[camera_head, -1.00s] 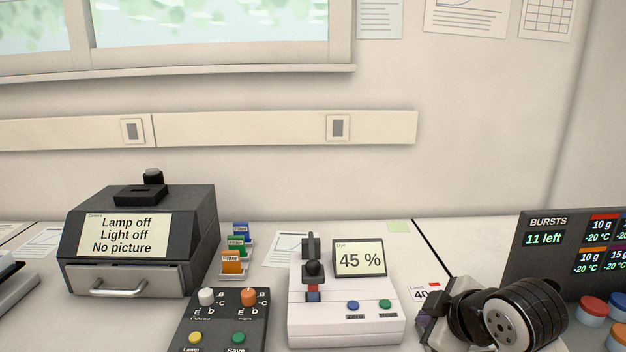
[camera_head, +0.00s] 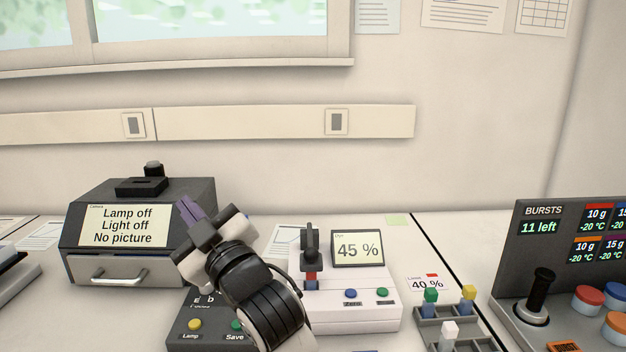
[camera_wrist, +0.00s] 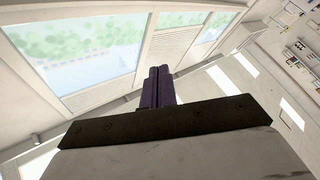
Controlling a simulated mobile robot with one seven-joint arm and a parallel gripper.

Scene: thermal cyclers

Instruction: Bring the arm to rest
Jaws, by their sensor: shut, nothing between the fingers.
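My gripper (camera_head: 188,209) is in the left middle of the head view, raised in front of the dark camera box and above the lamp and save control box (camera_head: 185,336). Its purple fingers are together with nothing between them. In the wrist view the purple fingers (camera_wrist: 157,88) are closed side by side, pointing toward the window and wall. My wrist and forearm hide the coloured filters and part of the control box. The gripper touches nothing that I can see.
The camera box (camera_head: 190,205) reads lamp off, light off, no picture. Right of my arm stand a white device (camera_head: 365,315) showing 45 %, a grey rack (camera_head: 425,312) with coloured blocks, and a black joystick (camera_head: 541,290) by the BURSTS panel (camera_head: 540,250). The space above the bench is free.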

